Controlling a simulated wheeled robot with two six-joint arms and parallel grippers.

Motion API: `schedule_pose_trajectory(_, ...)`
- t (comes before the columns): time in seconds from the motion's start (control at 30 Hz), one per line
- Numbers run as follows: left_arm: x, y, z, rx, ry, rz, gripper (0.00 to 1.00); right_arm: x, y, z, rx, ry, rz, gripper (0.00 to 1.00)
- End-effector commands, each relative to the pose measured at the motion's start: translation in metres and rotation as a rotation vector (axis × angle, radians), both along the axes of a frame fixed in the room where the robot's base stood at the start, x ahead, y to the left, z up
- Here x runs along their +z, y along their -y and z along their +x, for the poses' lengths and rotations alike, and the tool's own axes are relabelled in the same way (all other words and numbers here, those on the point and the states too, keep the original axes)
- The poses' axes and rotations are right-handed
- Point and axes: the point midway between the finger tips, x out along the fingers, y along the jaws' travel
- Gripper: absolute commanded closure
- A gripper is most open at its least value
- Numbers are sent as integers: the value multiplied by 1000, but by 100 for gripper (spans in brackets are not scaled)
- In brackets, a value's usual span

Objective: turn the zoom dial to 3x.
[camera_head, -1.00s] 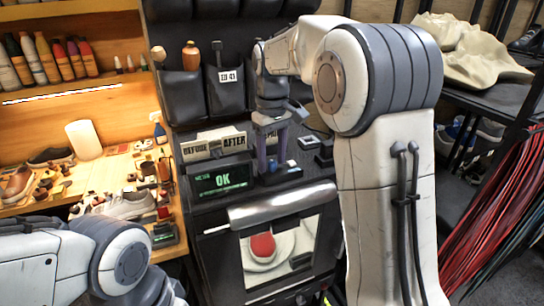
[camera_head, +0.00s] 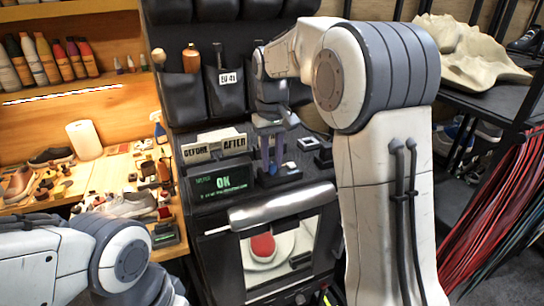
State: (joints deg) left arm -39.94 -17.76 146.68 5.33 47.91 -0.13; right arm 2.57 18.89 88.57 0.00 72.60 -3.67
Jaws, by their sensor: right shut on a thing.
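The zoom dial sits on a small dark block (camera_head: 279,176) on top of the black machine. The dial itself is mostly hidden by my gripper and too small to make out. My right gripper (camera_head: 272,164) points down from above with its fingers at that block, shut on what appears to be the dial. A display (camera_head: 222,182) beside it reads "OK" in green, with a smaller line below too small to read. My left arm comes in at the lower left; its gripper is out of view.
A wooden bench (camera_head: 100,188) with shoes and small items is on the left. A dark shelf (camera_head: 490,95) is on the right.

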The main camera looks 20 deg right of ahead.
Motion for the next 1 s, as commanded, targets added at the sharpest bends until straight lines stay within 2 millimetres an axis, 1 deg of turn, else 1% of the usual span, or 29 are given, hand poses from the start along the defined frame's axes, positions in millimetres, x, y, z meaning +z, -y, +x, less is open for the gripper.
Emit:
schedule_pose_trajectory(0.03,4,0,0,0,0,0,50,3,0,0,-43,0,0,100)
schedule_pose_trajectory(0.1,7,0,0,-1,0,0,50,2,0,0,-107,1,0,100)
schedule_pose_trajectory(0.5,18,0,0,-3,0,0,50,2,0,0,-429,2,1,100)
schedule_pose_trajectory(0.73,21,0,0,-4,0,0,50,1,0,1,-540,2,1,100)
schedule_pose_trajectory(1.0,22,0,0,-4,0,0,50,1,0,1,-593,4,0,100)
